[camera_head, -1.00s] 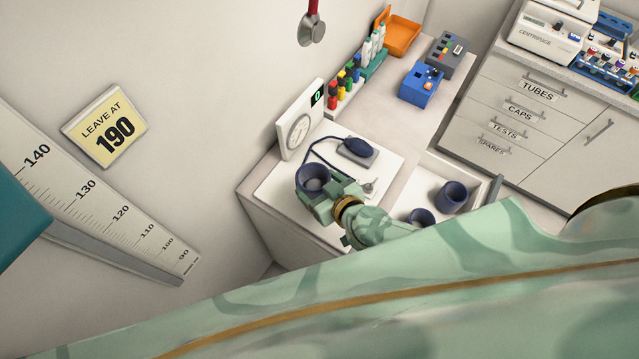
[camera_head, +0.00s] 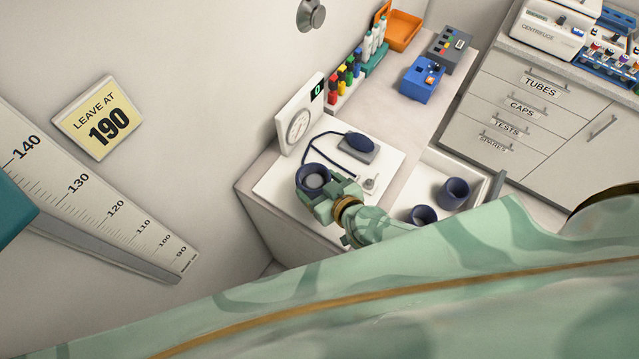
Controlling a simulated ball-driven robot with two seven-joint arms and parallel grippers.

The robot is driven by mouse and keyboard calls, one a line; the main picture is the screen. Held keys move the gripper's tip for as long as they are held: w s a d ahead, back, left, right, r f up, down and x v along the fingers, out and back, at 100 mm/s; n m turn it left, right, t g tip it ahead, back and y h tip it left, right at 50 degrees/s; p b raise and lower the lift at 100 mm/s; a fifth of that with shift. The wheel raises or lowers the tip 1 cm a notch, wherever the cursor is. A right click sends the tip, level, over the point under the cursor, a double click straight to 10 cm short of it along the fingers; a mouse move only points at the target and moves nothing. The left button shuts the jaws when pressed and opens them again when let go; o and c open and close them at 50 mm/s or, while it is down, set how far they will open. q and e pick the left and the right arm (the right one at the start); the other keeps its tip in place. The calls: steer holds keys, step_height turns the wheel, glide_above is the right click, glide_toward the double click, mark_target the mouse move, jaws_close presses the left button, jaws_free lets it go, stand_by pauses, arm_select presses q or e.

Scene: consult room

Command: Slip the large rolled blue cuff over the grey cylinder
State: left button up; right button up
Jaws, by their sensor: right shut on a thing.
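A rolled dark blue cuff (camera_head: 313,166) is at the front left of the white board (camera_head: 278,190) on the counter. My right gripper (camera_head: 317,196) is shut on the near side of this cuff. A round grey top, which looks like the grey cylinder (camera_head: 314,180), shows inside the cuff's opening, with the cuff's rim around it. How far down the cuff sits is hidden by its wall and my gripper. Two other blue cuffs, one (camera_head: 454,192) bigger in view than the other (camera_head: 423,214), stand in the open drawer. My left gripper is not in view.
A white gauge box (camera_head: 299,120) stands behind the cuff. The open drawer (camera_head: 467,165) is to the right. The counter beyond the board has free room.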

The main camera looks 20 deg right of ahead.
steer(key=shift+f+b, duration=1.05)
steer(key=shift+f, duration=0.55)
steer(key=o, duration=1.1)
steer(key=p+v, duration=0.2)
steer(key=v, duration=1.4)
steer(key=shift+s+p, duration=0.15)
steer(key=shift+p, duration=0.25)
